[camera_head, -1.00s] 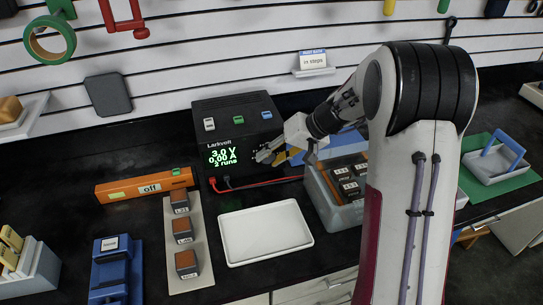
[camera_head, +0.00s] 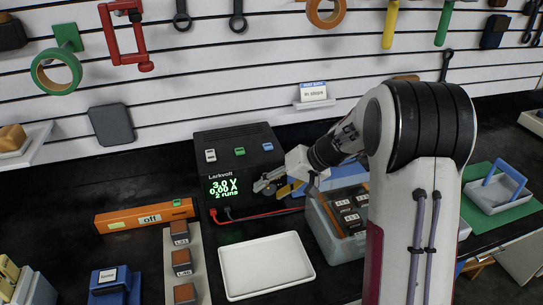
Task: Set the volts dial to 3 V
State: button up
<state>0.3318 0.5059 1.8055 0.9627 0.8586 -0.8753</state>
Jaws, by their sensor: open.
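The black Larkvolt power supply (camera_head: 237,160) stands at the back of the bench against the slatted wall. Its green display (camera_head: 224,188) reads 3.0 V, 0.00 A and 2 runs. My gripper (camera_head: 262,184) is open at the right part of the front panel, just right of the display. The volts dial is hidden behind or between the fingers, so I cannot tell whether they touch it. Red and black leads (camera_head: 250,214) come from the lower front of the supply.
A white tray (camera_head: 266,291) lies in front of the supply. An orange bar marked "off" (camera_head: 146,216) and a strip of dark blocks (camera_head: 181,262) are to the left. A grey bin (camera_head: 341,246) with dark blocks stands right, below my arm.

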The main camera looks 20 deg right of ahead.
jog(key=shift+a+h, duration=0.15)
jog(key=shift+h, duration=0.55)
jog(key=shift+r+n+h, duration=0.1)
jog(key=shift+n+h, duration=0.2)
jog(key=shift+h, duration=0.2)
jog(key=shift+a+h, duration=0.1)
jog(key=shift+h, duration=0.2)
jog(key=shift+a+n+h, duration=0.15)
jog(key=shift+n+h, duration=0.1)
jog(key=shift+h, duration=0.85)
jog(key=shift+a+n+h, duration=0.1)
jog(key=shift+n+h, duration=0.15)
jog(key=shift+h, duration=0.85)
